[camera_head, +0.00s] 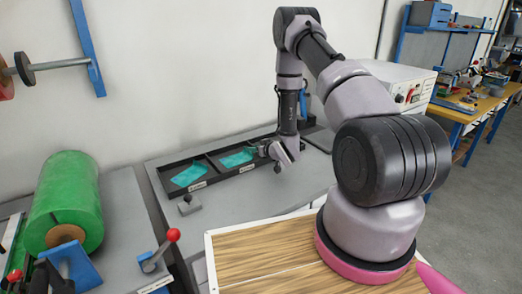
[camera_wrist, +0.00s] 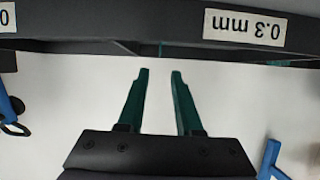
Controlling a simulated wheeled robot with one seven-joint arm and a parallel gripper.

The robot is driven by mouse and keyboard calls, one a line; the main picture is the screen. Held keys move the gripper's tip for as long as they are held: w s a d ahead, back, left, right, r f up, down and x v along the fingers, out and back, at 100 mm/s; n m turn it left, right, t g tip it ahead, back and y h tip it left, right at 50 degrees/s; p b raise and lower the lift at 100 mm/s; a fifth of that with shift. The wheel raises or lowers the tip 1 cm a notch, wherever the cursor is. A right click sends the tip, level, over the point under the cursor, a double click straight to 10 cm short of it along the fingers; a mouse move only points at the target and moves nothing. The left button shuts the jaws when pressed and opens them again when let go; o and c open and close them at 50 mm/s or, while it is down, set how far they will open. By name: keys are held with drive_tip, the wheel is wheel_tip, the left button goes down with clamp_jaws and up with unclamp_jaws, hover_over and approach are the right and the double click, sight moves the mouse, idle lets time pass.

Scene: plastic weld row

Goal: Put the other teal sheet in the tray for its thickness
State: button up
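My gripper (camera_head: 272,158) is at the right end of the rack, close to the right tray. In the wrist view its two green fingers (camera_wrist: 160,72) are apart with nothing between them, just short of the dark rack front. A label reading 0.3 mm (camera_wrist: 244,27) shows upside down there. A second label (camera_wrist: 5,17) is cut off. The head view labels are too small to read.
A small grey block with a knob (camera_head: 188,205) sits on the bench in front of the left tray. A green roll (camera_head: 66,200) and a red-knobbed lever (camera_head: 160,250) are at left. The bench right of the block is mostly clear. A white machine (camera_head: 405,82) stands behind my arm.

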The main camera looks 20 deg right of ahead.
drive_tip(key=v, duration=0.6)
drive_tip(key=shift+s, duration=0.2)
drive_tip(key=w+d+r+m+h, duration=0.2)
drive_tip(key=w+d+r, duration=0.1)
drive_tip(key=r, duration=0.9)
drive_tip(key=s+d+r+m+g+h, duration=0.1)
drive_tip(key=s+r, duration=0.1)
drive_tip(key=r, duration=0.6)
drive_tip(key=s+d+r+m+g+h, duration=0.1)
drive_tip(key=s+r, duration=0.1)
drive_tip(key=r, duration=0.5)
drive_tip(key=s+r+m+g, duration=0.2)
drive_tip(key=s+r, duration=0.9)
drive_tip(key=s, duration=0.1)
drive_tip(key=s+a+r+g+y, duration=0.1)
drive_tip(key=s+a+r, duration=0.1)
drive_tip(key=s, duration=0.7)
drive_tip(key=s+a+r+m, duration=0.1)
drive_tip(key=s+a+r, duration=0.2)
drive_tip(key=s, duration=0.6)
drive_tip(key=shift+s+a+r+m+g+y, duration=0.15)
drive_tip(key=shift+s+a+m+g+y, duration=0.15)
drive_tip(key=shift+s+g+y, duration=0.1)
drive_tip(key=shift+w, duration=0.1)
